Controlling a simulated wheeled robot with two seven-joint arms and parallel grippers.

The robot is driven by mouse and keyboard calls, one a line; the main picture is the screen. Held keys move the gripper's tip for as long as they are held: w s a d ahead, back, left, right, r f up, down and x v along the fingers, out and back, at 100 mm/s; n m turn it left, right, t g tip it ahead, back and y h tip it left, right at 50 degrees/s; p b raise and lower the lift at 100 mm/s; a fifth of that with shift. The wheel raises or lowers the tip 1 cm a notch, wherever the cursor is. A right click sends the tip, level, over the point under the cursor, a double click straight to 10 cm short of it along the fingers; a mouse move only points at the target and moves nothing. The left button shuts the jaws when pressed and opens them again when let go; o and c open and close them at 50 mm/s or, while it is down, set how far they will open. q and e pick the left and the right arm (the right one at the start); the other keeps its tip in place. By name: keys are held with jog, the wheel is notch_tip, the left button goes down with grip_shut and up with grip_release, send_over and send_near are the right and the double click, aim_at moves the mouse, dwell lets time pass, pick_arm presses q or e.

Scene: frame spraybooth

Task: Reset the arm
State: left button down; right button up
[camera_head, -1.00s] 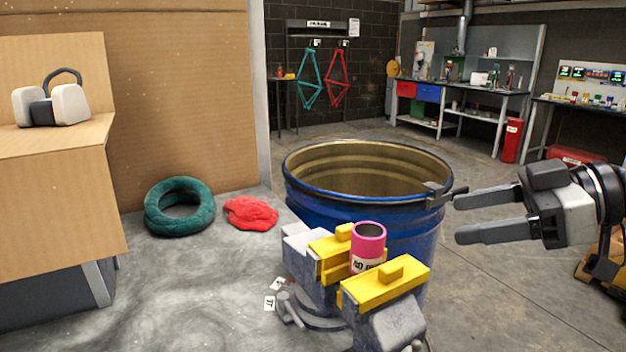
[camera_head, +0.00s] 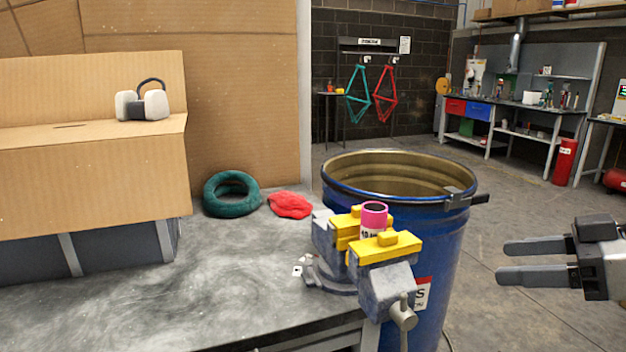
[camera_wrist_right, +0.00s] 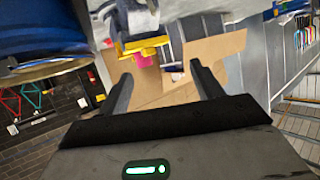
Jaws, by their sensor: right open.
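My right gripper (camera_head: 535,260) is at the right edge of the head view, open and empty, to the right of the blue drum and clear of it. In the right wrist view its two fingers (camera_wrist_right: 160,88) stand apart with nothing between them. My left gripper is not in view. A vise with yellow jaws (camera_head: 385,247) stands at the near right of the bench. A pink-and-white cylinder (camera_head: 374,218) is upright between its jaws. It also shows in the right wrist view as a pink patch (camera_wrist_right: 143,61).
The open blue drum (camera_head: 440,270) stands behind the vise, with a dark clip on its rim. On the bench (camera_head: 200,290) lie a teal ring (camera_head: 216,202) and a red cloth (camera_head: 290,205). A respirator (camera_head: 143,103) sits on a cardboard box. The floor between drum and gripper is clear.

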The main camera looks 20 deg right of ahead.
jog(key=w+a+f+m+h, duration=0.2)
jog(key=f+m+h, duration=0.1)
jog(key=f, duration=1)
jog(key=w+a+f+m+h, duration=0.1)
jog(key=w+f+m+h, duration=0.15)
jog(key=f, duration=1.05)
jog(key=s+a+f, duration=0.4)
jog(key=a+f, duration=0.1)
jog(key=a, duration=0.4)
jog(key=s+a+f+n, duration=0.1)
jog(key=s+a+f, duration=0.3)
jog(key=a, duration=0.5)
jog(key=shift+s+a+f, duration=0.2)
jog(key=shift+s+f, duration=0.1)
jog(key=shift+f, duration=0.4)
